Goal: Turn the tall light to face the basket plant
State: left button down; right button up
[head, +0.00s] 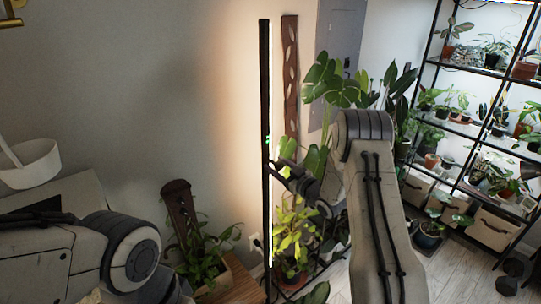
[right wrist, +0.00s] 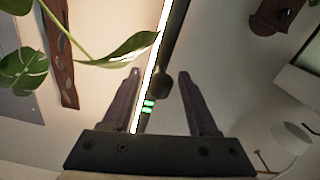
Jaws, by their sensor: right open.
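The tall light (head: 265,100) is a thin dark upright pole. Its glow falls on the wall behind and to its left. In the right wrist view the pole (right wrist: 174,40) has a bright strip along its left edge, a dark round knob (right wrist: 160,86) and small green lights. My right gripper (head: 276,172) is at the pole about halfway up. Its fingers (right wrist: 160,72) are open, one on either side of the pole, with gaps showing. My left arm is at lower left; its gripper does not show. I cannot tell which plant is the basket plant.
A leafy plant (head: 290,235) stands just right of the pole, and another (head: 203,262) is low on its left. A leaf (right wrist: 125,50) hangs near my right fingers. A white pot (head: 32,165) is at far left. Shelves of plants (head: 470,125) fill the right.

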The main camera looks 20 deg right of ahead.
aim_at(269, 159)
jog(key=shift+p+x, duration=0.65)
jog(key=shift+x, duration=1.55)
grip_shut()
